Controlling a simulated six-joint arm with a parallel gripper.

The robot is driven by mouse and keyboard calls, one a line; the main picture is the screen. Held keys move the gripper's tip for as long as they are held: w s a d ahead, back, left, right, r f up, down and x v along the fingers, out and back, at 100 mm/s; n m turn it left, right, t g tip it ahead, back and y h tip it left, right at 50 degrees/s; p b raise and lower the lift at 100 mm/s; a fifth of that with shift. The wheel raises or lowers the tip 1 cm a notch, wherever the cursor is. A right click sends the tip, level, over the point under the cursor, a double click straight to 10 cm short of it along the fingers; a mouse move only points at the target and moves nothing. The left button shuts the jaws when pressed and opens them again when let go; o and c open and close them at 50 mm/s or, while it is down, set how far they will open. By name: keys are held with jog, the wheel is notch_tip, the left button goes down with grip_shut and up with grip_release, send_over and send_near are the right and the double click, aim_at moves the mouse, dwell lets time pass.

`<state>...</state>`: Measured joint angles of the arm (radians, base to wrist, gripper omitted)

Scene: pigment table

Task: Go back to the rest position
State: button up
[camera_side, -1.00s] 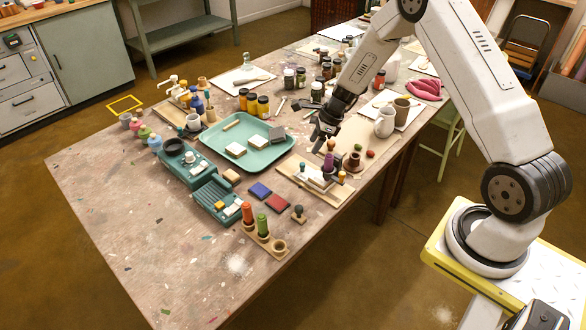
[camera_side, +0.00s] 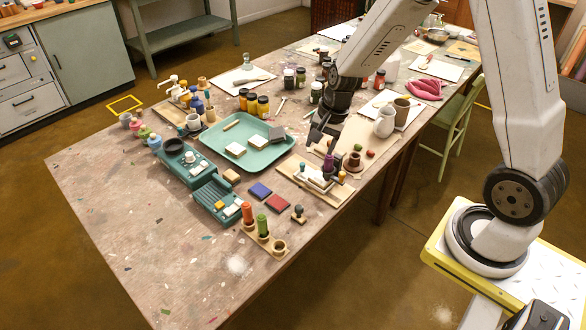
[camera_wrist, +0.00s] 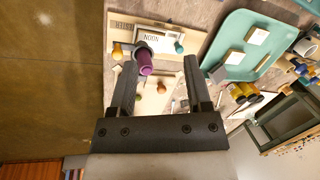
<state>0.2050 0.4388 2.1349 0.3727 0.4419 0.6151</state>
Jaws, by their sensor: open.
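My gripper (camera_side: 318,140) is open and points down over the right edge of the table, just behind the wooden board (camera_side: 330,194) in the side view. In the wrist view my gripper (camera_wrist: 160,65) has its two fingers wide apart, with nothing held between them. A purple-topped piece (camera_wrist: 145,67) shows between the fingers, near the left one, and seems to be below them. It also stands by the board in the side view, as the purple piece (camera_side: 328,163). My gripper hides part of the table behind it.
A teal tray (camera_side: 222,165) with several blocks lies left of my gripper. A white jug (camera_side: 385,122), small jars (camera_side: 263,105) and a pink cloth (camera_side: 424,88) stand or lie around. Blue and red pads (camera_side: 278,204) lie in front. The front left of the table is clear.

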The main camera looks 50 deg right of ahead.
jog(key=s+a+r+n, duration=0.2)
jog(key=s+n, duration=0.3)
jog(key=n, duration=0.1)
jog(key=s+a+r+n+h, duration=0.1)
jog(key=s+a+r+n, duration=0.1)
jog(key=s+n, duration=0.4)
jog(key=shift+a+r+n, duration=0.25)
jog(key=shift+a+n, duration=0.35)
jog(key=shift+a, duration=0.1)
